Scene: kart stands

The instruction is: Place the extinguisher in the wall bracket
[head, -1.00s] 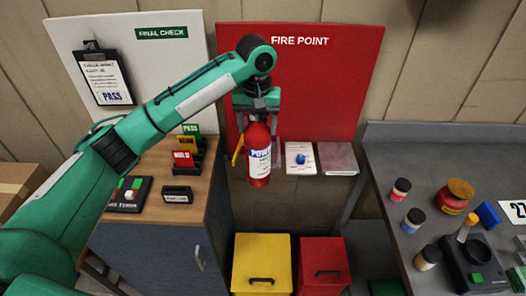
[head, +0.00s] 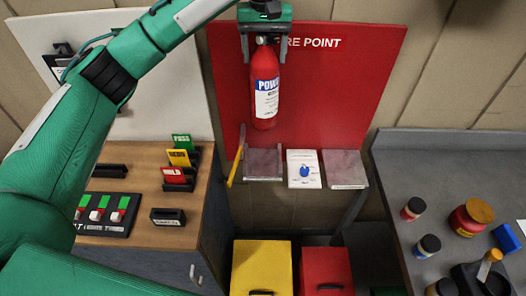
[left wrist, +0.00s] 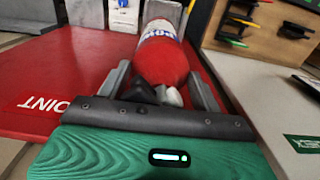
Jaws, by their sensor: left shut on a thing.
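The red extinguisher (head: 265,85) with a white and blue label hangs upright from my left gripper (head: 264,45), in front of the red FIRE POINT board (head: 345,85). The gripper is shut on its top. In the left wrist view the extinguisher (left wrist: 162,58) lies between the fingers of my left gripper (left wrist: 160,90). The wall bracket (head: 263,163), a grey shelf with a yellow strap (head: 235,166) at its left, is on the lower board. The extinguisher's base is above the bracket, apart from it. My right gripper is not in view.
A wooden-topped cabinet (head: 140,200) stands left, a grey bench (head: 400,165) right. Yellow (head: 262,262) and red (head: 325,268) boxes stand below.

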